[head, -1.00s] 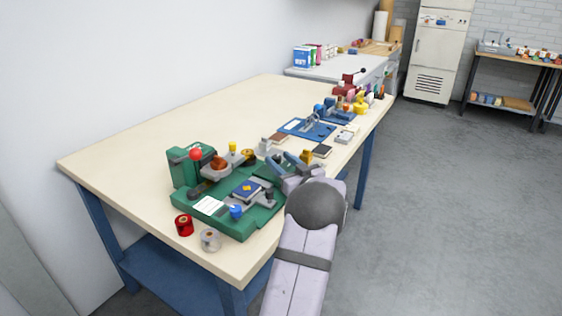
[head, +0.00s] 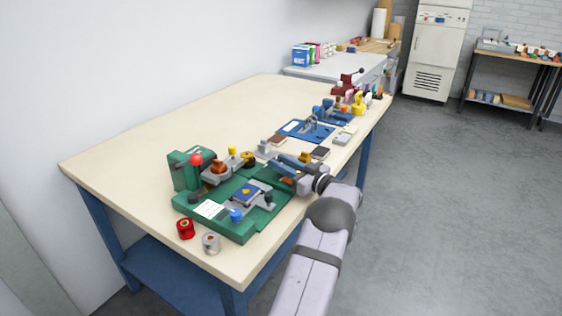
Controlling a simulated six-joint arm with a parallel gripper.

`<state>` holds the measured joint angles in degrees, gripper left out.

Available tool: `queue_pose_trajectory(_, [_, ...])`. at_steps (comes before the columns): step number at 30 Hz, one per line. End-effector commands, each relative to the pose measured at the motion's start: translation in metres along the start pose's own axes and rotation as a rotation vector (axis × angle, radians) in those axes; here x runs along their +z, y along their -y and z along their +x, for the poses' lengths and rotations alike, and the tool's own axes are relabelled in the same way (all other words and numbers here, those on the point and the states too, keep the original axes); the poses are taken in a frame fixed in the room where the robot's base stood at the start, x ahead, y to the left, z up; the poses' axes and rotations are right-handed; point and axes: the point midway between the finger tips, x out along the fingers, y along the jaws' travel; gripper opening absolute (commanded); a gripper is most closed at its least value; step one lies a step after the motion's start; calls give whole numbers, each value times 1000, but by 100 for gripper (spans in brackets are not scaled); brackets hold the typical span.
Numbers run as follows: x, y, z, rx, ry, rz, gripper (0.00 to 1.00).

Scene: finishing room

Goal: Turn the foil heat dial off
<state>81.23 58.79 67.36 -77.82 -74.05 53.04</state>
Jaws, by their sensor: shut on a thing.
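The green foil press (head: 232,232) stands at the near end of the table, with a red ball knob (head: 196,159), a blue knob (head: 236,215) and a black knob on it. A blue booklet with a yellow mark (head: 248,193) lies on its bed. My gripper (head: 270,162) is at the press's back right edge, its dark blue fingers pointing left. It is shut on a small part there, seemingly the foil heat dial. The fingers hide that part, so its shape and setting cannot be made out.
A red foil roll (head: 185,228) and a silver roll (head: 211,243) stand by the press's near edge. Behind my gripper lie dark and brown pads and a blue fixture (head: 306,131). The table's left side (head: 150,150) is bare.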

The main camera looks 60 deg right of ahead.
Motion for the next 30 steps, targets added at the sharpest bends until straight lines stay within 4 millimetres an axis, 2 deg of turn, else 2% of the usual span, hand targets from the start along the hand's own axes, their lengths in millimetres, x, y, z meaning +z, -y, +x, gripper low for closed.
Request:
queue_pose_trajectory(1, [-5, -2, 1, -16, -10, -4, 2])
queue_pose_trajectory(9, [-4, -3, 1, -101, -6, -4, 2])
queue_pose_trajectory(22, [-5, -3, 0, -121, -2, -5, 2])
queue_pose_trajectory(23, [-5, -3, 0, -121, -2, -5, 27])
queue_pose_trajectory(25, [-4, -3, 0, -121, -1, -5, 43])
queue_pose_trajectory(30, [-3, -3, 0, -121, 1, -3, 43])
